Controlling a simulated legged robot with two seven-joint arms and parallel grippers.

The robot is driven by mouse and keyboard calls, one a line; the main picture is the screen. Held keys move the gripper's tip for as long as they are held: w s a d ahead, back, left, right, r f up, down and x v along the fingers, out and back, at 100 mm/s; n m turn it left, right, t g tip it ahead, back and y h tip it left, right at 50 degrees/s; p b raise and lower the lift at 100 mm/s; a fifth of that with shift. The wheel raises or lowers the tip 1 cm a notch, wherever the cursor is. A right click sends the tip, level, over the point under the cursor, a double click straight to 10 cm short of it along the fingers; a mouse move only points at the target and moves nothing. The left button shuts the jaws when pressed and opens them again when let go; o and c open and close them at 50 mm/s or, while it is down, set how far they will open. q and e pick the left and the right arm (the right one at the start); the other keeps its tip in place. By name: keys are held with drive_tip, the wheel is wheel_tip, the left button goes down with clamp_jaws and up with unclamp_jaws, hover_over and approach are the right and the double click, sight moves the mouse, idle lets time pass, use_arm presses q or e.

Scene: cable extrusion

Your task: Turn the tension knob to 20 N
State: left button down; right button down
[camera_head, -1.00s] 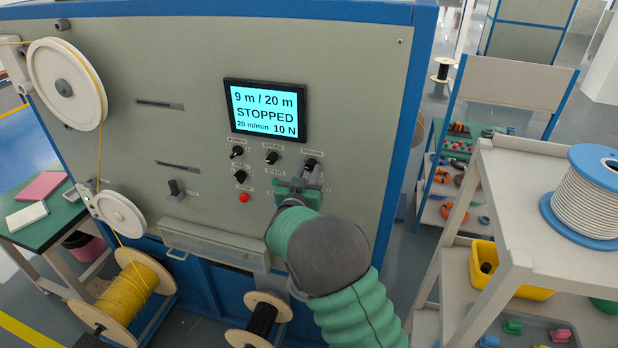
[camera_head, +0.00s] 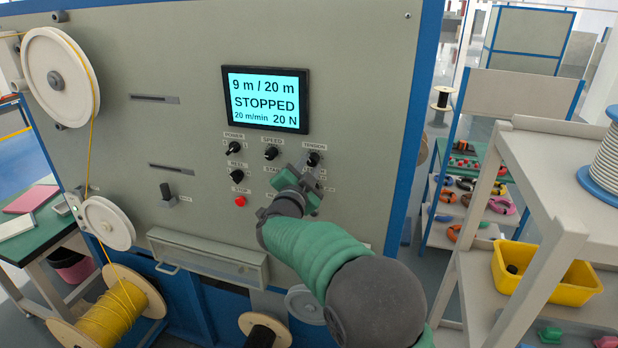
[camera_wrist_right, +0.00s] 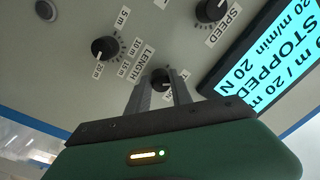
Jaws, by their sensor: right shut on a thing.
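The black tension knob (camera_head: 313,159) is on the grey panel below the screen, under its TENSION label. My right gripper (camera_head: 311,171) is shut on it from below. In the right wrist view, the right gripper (camera_wrist_right: 160,92) has its fingers on either side of the tension knob (camera_wrist_right: 161,78). The screen (camera_head: 265,99) reads 9 m / 20 m, STOPPED, 20 m/min, 20 N. It shows partly in the right wrist view (camera_wrist_right: 262,62). The knob's scale is mostly hidden by the fingers. My left gripper is not in view.
The speed knob (camera_head: 271,153) is left of the tension knob. The length knob (camera_wrist_right: 105,48) shows close by in the right wrist view. A red button (camera_head: 240,202) and a drawer-like tray (camera_head: 208,258) are lower on the panel. A grey shelf cart (camera_head: 570,190) stands at right.

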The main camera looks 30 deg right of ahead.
drive_tip(key=shift+f+m+b, duration=0.25)
drive_tip(key=shift+m+b, duration=0.2)
drive_tip(key=shift+m, duration=0.05)
